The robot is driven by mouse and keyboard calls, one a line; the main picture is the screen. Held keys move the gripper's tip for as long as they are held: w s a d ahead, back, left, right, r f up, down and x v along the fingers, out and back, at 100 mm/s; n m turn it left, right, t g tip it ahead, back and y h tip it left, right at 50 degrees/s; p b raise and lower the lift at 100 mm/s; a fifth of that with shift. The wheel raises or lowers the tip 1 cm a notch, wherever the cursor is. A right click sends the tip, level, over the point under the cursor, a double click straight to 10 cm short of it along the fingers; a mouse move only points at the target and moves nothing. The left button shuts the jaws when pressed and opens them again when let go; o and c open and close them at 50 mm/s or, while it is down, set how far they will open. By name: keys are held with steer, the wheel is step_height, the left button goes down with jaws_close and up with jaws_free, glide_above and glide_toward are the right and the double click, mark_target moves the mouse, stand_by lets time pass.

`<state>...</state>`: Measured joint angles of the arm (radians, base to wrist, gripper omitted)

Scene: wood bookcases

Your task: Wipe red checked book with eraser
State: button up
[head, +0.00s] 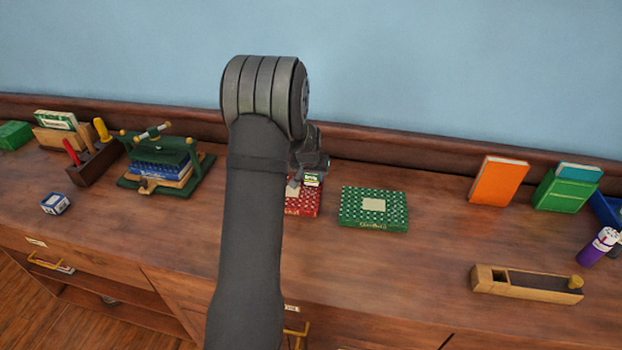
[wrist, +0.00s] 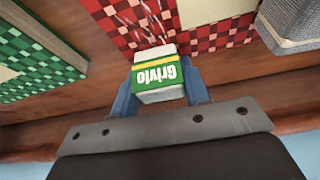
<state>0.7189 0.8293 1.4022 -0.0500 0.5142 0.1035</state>
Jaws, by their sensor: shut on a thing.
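The red checked book (head: 303,207) lies flat on the wooden top, partly hidden behind my arm in the head view. In the wrist view the red checked book (wrist: 205,28) shows whitish streaks near the eraser. The eraser (wrist: 160,78) has a green and white sleeve reading "Grivlo" and is clamped between my gripper's blue fingers. My gripper (head: 311,172) is shut on the eraser, over the book's far part. The eraser (head: 312,180) is at or just above the cover; I cannot tell whether it touches.
A green checked book (head: 374,208) lies just right of the red one. A green book press (head: 163,165) and tool block (head: 95,160) stand left. An orange book (head: 498,181) and wooden plane (head: 527,284) are at right. The front middle is clear.

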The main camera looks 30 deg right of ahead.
steer(key=s+a, duration=0.4)
steer(key=s, duration=0.1)
steer(key=shift+a, duration=0.2)
steer(key=shift+a+r, duration=0.1)
steer(key=shift+r, duration=0.05)
step_height(320, 180, up, 8)
stand_by(0.5)
stand_by(0.4)
